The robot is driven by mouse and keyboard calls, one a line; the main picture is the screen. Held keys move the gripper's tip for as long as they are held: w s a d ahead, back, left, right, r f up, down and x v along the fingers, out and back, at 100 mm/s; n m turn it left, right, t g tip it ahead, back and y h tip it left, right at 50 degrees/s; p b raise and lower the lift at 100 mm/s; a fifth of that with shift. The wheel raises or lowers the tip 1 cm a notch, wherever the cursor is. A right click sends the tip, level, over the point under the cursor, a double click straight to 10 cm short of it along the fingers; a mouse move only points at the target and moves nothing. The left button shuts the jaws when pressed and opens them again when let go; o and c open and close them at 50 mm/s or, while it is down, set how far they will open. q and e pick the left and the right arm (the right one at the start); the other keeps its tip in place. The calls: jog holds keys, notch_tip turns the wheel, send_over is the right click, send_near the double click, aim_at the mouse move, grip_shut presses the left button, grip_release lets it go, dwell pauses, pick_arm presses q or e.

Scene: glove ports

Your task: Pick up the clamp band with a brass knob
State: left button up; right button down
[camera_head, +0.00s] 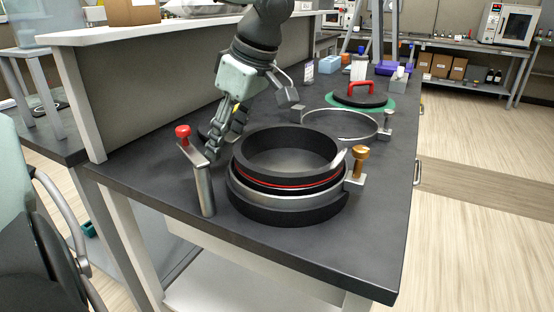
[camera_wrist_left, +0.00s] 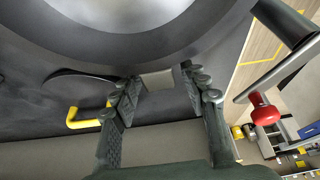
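The clamp band with a brass knob (camera_head: 300,198) is a silvery ring around the lower part of the black round port at the table's front. Its brass knob (camera_head: 361,154) stands at the port's right side. My left gripper (camera_head: 256,132) is above the port's back left rim, fingers spread wide and empty, well away from the brass knob. In the left wrist view its fingers (camera_wrist_left: 165,82) are also apart, with a small grey block between them, which I cannot identify. The brass knob does not show there. My right gripper is not in view.
A metal post with a red knob (camera_head: 183,133) stands left of the port. Behind it lies another clamp band (camera_head: 318,113) with a silvery knob. A black lid with a red handle (camera_head: 361,90) sits farther back. A yellow handle (camera_wrist_left: 86,116) shows beside the gripper.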

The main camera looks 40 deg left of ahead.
pick_arm(q)
grip_shut()
jog(key=shift+r, duration=0.1)
